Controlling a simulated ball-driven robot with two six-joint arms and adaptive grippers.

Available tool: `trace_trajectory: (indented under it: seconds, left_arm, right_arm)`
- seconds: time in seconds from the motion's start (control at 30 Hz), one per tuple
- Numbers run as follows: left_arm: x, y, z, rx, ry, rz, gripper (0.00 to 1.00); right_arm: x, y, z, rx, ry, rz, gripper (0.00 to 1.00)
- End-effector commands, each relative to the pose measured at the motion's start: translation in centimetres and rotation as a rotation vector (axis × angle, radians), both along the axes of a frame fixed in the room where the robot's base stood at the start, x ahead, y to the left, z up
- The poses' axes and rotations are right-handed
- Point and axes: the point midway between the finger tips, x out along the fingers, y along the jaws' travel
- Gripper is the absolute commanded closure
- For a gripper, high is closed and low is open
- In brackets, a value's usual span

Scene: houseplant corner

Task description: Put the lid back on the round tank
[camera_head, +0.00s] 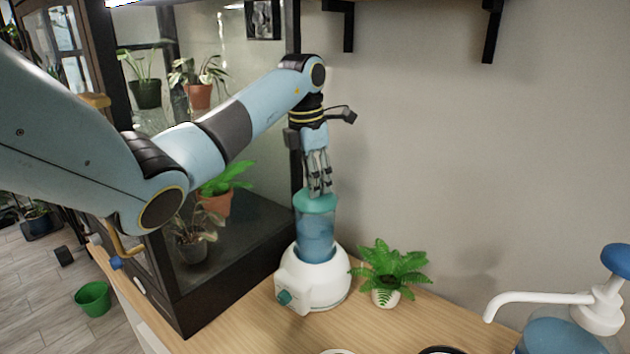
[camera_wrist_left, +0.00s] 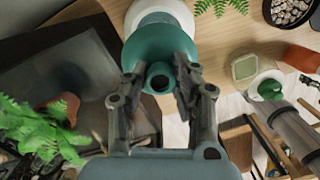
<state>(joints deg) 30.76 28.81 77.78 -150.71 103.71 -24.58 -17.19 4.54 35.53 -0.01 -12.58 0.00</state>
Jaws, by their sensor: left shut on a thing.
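The round tank (camera_head: 315,240) is a blue translucent cylinder standing upright in a white base (camera_head: 318,288) with a teal knob at its front. The teal lid (camera_head: 315,203) is at the top of the tank, roughly level and in line with it. I cannot tell whether it is fully seated. My left gripper (camera_head: 320,187) points down from above and is shut on the lid. In the left wrist view the lid (camera_wrist_left: 158,42) fills the space just beyond the fingertips (camera_wrist_left: 160,73), with its round knob between them. My right gripper is not in view.
A potted fern (camera_head: 388,268) stands close to the right of the base. A glass plant cabinet (camera_head: 235,255) with a dark frame stands close on the left. A white pump spout (camera_head: 540,297) on a blue bottle is at the lower right. Black shelf brackets (camera_head: 348,28) hang above.

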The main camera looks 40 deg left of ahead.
Motion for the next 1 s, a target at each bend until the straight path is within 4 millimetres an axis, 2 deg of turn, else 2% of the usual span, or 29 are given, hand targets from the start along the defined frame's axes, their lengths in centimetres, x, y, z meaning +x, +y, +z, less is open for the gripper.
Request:
trace_trajectory:
  seconds: [0.93, 0.97, 1.0]
  left_arm:
    - [0.00, -0.01, -0.22, 0.000, 0.000, 0.000, 1.00]
    - [0.00, -0.01, -0.22, 0.000, 0.000, 0.000, 0.72]
    - [-0.01, -0.01, -0.22, 0.000, 0.000, 0.000, 0.66]
  right_arm:
    - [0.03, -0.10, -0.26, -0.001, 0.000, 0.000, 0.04]
    - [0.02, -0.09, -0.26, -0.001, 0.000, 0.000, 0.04]
    - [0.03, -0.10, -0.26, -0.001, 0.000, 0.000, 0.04]
